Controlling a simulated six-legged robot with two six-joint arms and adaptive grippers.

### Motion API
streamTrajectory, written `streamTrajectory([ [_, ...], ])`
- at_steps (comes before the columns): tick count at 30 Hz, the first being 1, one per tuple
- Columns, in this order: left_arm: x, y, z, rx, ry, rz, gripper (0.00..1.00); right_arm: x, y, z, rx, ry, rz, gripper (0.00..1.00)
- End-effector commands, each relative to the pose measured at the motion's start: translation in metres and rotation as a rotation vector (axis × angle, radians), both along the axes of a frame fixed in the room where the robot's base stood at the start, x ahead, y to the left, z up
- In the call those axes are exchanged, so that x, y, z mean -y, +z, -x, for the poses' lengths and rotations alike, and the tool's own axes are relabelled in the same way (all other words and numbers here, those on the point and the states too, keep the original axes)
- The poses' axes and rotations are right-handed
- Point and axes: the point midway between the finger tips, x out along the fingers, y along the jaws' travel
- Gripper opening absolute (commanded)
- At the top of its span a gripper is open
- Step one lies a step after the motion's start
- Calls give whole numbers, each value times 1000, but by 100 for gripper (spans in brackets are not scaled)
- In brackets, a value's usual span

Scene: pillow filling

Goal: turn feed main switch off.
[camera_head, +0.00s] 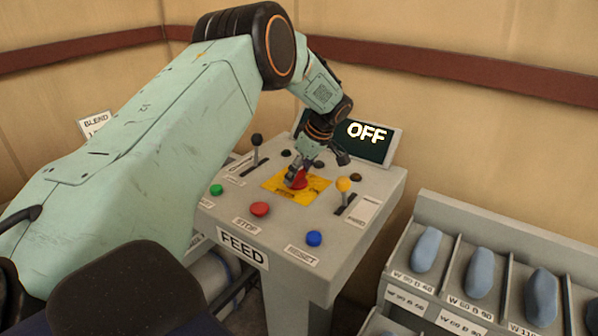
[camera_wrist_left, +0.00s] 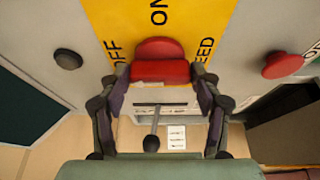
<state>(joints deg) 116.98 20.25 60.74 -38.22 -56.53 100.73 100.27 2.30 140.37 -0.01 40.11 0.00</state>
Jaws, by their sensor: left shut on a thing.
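The feed main switch is a red rotary knob (camera_head: 300,180) on a yellow plate (camera_head: 283,190) on top of the grey FEED console (camera_head: 360,215). In the left wrist view the red knob (camera_wrist_left: 158,48) sits between my fingers, with ON, OFF and FEED lettering on the yellow plate around it. My left gripper (camera_head: 297,174) reaches down from above and is shut on the knob, partly hiding it. The console's screen (camera_head: 378,148) reads OFF. My right gripper is in neither view.
Around the knob are a black-topped lever (camera_head: 256,140), a yellow-topped lever (camera_head: 343,184), and green (camera_head: 216,190), red STOP (camera_head: 260,209) and blue RESET (camera_head: 314,239) buttons. A rack (camera_head: 450,215) with blue-grey pillows stands to the right.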

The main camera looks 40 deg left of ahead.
Motion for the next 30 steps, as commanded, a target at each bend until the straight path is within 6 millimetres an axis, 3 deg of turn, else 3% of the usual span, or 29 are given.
streamTrajectory([
  [7,-1,2,-1,5,3,-3,32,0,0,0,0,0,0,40],
  [8,-1,2,-1,5,3,-3,66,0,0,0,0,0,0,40],
  [15,-1,1,0,3,2,-1,86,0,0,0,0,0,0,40],
  [25,0,1,0,1,1,0,87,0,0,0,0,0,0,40],
  [30,6,16,-2,3,0,0,87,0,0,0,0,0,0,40],
])
